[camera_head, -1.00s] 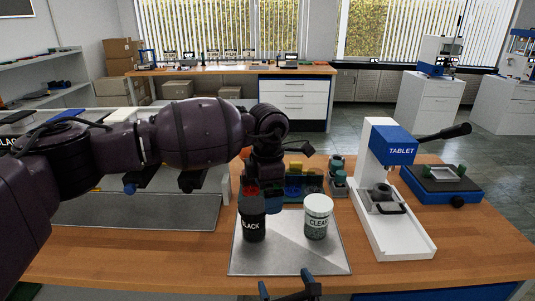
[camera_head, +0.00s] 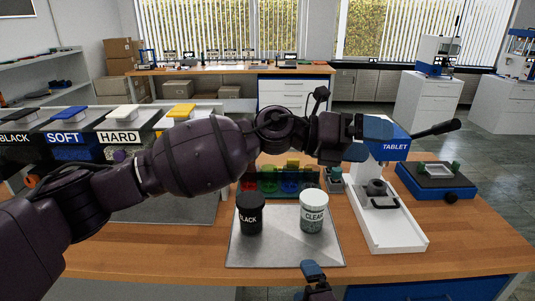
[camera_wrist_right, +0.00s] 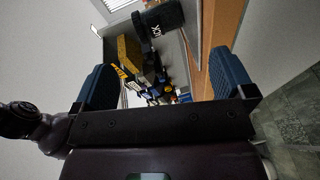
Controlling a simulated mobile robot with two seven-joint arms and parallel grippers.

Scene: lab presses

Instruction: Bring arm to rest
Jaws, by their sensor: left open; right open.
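My left arm comes in from the left and stretches across the head view. Its gripper (camera_head: 370,140) is open and empty, raised in front of the white and blue tablet press (camera_head: 396,148), and hides part of it. My right gripper (camera_head: 315,277) shows at the bottom edge of the head view, below the grey tray. In the right wrist view its two blue finger pads stand wide apart with nothing between them (camera_wrist_right: 163,82).
Dispensers labelled BLACK, SOFT (camera_head: 66,138) and HARD (camera_head: 119,138) stand at the left. The wooden table (camera_head: 468,238) is clear at the front right.

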